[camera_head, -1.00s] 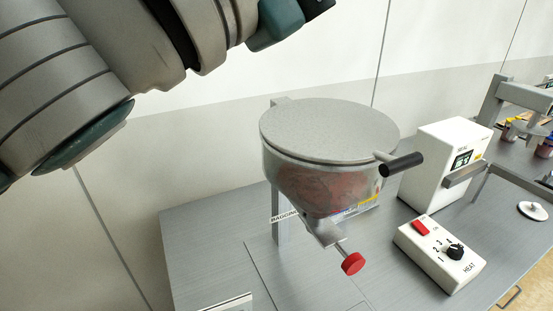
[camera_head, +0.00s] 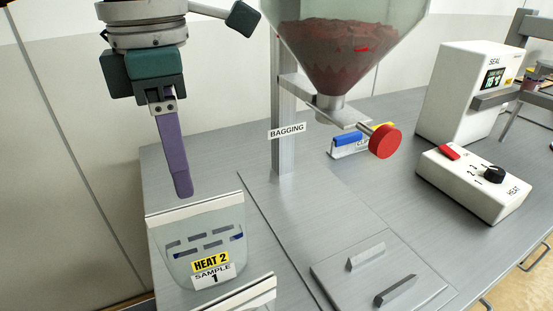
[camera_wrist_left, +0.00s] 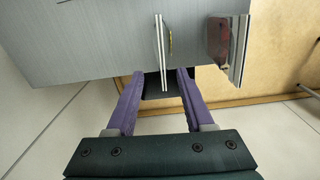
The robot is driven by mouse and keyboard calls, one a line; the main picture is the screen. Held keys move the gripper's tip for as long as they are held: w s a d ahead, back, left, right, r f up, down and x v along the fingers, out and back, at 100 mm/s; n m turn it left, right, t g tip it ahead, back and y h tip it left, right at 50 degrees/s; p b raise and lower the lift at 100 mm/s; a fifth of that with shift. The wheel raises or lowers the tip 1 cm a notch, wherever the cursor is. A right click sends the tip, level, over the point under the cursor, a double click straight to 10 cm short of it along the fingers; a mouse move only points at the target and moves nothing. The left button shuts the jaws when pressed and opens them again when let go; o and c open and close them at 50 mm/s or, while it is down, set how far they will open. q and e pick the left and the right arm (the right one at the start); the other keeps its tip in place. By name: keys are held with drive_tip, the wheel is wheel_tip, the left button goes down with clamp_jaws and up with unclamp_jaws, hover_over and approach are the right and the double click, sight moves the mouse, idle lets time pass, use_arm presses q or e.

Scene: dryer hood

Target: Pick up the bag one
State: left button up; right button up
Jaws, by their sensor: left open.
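Bag one (camera_head: 207,243), a clear pouch with a pale top strip and labels reading HEAT 2 and SAMPLE 1, stands at the table's left front in the head view. My left gripper (camera_head: 181,188) points down just above its top strip, with purple fingers. In the left wrist view my gripper (camera_wrist_left: 160,75) is open, its fingers spread on either side of a thin pouch edge (camera_wrist_left: 162,45) with a yellow label, apparently bag one. I see no contact. The right gripper is out of view.
A second pouch (camera_head: 250,294) is cut off at the bottom edge; a reddish one (camera_wrist_left: 219,38) shows in the wrist view. A hopper (camera_head: 345,50) with red knob, a sealer (camera_head: 470,90) and a heat control box (camera_head: 475,183) stand to the right.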

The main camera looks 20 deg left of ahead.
sight(195, 204)
use_arm(q)
drive_tip(key=f, duration=0.2)
drive_tip(key=f+p, duration=0.1)
drive_tip(key=f, duration=0.4)
drive_tip(key=shift+w+d, duration=0.1)
drive_tip(key=shift+d, duration=0.25)
drive_tip(key=shift+c, duration=0.3)
clamp_jaws()
idle(0.7)
